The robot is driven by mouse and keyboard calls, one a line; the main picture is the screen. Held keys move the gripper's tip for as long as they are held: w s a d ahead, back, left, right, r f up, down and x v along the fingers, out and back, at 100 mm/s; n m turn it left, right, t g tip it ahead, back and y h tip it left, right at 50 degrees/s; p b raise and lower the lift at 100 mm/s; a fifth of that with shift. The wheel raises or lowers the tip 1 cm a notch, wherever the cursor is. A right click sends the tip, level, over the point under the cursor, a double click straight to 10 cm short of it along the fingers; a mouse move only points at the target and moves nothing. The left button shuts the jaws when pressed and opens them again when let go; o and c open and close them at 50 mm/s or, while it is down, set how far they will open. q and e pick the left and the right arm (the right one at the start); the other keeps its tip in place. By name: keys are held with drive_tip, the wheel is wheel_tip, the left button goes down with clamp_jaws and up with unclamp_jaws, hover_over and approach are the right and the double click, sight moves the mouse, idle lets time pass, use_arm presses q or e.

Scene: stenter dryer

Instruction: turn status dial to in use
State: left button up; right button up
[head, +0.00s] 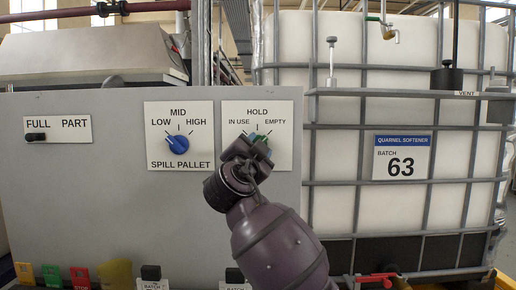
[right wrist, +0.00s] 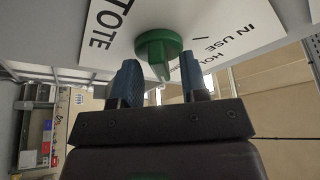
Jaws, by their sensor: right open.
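The green status dial (right wrist: 158,45) sits on a white plate (right wrist: 110,60) lettered HOLD, IN USE, EMPTY and TOTE. In the head view most of the dial is hidden behind my right gripper (head: 258,146); only bits of green show. In the right wrist view its pointer points down, away from the IN USE lettering. My right gripper (right wrist: 163,82) is open there, its blue fingers on either side of the pointer, with gaps visible. Whether a fingertip touches the dial cannot be told. My left gripper is not in view.
A blue SPILL PALLET dial (head: 177,144) is left of the status plate on the grey panel (head: 90,200). A black FULL/PART slider (head: 36,137) is further left. A caged white tote (head: 340,150) stands right. Colored tags (head: 52,275) line the bottom.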

clamp_jaws()
